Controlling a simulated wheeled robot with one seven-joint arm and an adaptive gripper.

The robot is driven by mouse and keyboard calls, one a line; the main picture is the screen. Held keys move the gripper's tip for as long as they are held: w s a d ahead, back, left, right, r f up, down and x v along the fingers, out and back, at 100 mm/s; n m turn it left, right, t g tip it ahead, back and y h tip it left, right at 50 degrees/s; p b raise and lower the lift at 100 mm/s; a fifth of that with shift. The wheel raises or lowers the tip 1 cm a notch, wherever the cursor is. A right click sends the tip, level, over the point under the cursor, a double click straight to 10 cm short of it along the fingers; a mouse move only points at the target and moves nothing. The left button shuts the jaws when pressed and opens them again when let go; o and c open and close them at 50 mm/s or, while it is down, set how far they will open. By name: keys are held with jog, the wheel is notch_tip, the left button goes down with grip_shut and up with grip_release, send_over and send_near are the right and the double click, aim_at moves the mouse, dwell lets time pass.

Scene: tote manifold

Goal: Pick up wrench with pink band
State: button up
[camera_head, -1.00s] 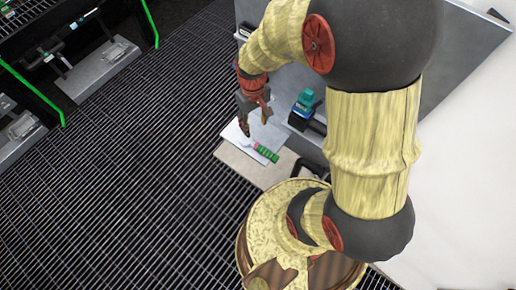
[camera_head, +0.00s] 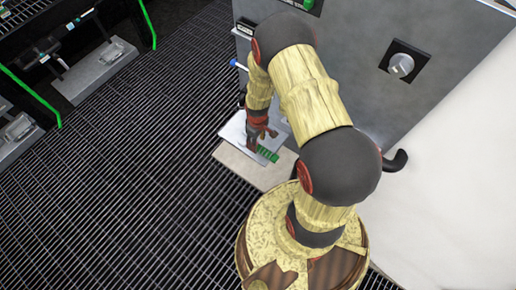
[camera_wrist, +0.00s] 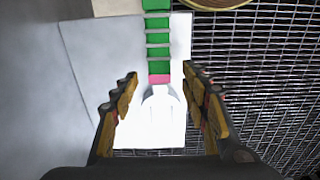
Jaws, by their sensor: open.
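The wrench (camera_head: 268,155) lies on a pale plate (camera_head: 231,131). Its green banded handle shows in the head view. In the wrist view the green handle runs down from the top edge to a pink band (camera_wrist: 159,79), and a pale metal head lies below that band. My gripper (camera_head: 259,144) is low over the wrench and covers part of it in the head view. In the wrist view my gripper (camera_wrist: 160,79) is open, with one finger on each side of the wrench near the pink band. I see no finger touching it.
The plate rests on a beige slab (camera_head: 239,168) beside a grey cabinet (camera_head: 350,80) with a round knob (camera_head: 401,65). A black bent pipe (camera_head: 396,161) sticks out at right. Benches with green edges stand at upper left.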

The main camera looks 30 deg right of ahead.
aim_at(258, 146)
notch_tip(258, 146, down, 4)
jog(key=shift+s+d+r+b, duration=0.1)
jog(key=shift+s+b, duration=0.05)
jog(key=shift+b, duration=0.45)
jog(key=shift+c, duration=1.3)
grip_shut()
